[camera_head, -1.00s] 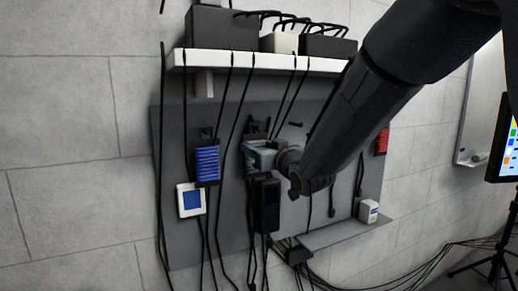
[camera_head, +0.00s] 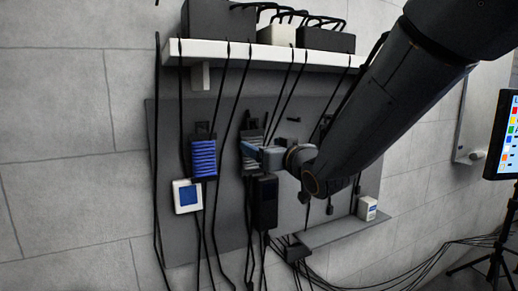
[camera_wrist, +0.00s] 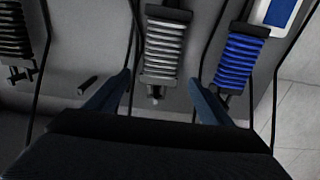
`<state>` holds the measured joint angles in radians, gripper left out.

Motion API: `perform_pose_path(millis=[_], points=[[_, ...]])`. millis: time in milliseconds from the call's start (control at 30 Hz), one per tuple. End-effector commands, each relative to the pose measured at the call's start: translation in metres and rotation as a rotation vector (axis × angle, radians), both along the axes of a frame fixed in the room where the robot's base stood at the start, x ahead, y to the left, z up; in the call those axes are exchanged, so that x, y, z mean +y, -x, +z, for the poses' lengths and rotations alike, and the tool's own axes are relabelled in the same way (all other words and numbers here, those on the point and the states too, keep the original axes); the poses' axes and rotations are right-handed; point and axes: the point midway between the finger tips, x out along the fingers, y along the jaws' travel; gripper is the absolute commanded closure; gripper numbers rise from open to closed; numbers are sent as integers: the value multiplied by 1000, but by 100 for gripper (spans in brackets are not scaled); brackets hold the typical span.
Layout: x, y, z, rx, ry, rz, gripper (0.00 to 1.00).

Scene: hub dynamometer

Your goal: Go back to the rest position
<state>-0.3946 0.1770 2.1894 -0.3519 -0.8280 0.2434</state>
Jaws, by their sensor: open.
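My gripper (camera_head: 262,153) is in front of the grey panel (camera_head: 225,240), beside the grey ribbed block (camera_head: 250,146). In the wrist view my gripper (camera_wrist: 159,79) is open, its two blue fingers spread with nothing between their tips. The grey ribbed block (camera_wrist: 164,45) stands just beyond the gap, mounted on the panel. I cannot tell whether a finger touches it. In the head view my forearm runs from the upper right and hides part of the panel.
A blue ribbed block (camera_head: 204,159) and a white device with a blue screen (camera_head: 187,196) are to the left. A black box (camera_head: 265,203) hangs below the gripper. A white shelf (camera_head: 215,56) with hanging cables is above. A monitor (camera_head: 503,140) is at right.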

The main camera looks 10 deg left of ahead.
Motion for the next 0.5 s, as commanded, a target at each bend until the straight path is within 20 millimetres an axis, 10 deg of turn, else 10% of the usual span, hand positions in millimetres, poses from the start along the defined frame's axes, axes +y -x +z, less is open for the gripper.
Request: perform_pose_path(millis=[333, 500], points=[[-21, 20, -5, 13, 7, -12, 25], [-66, 12, -53, 141, 90, -116, 25]])
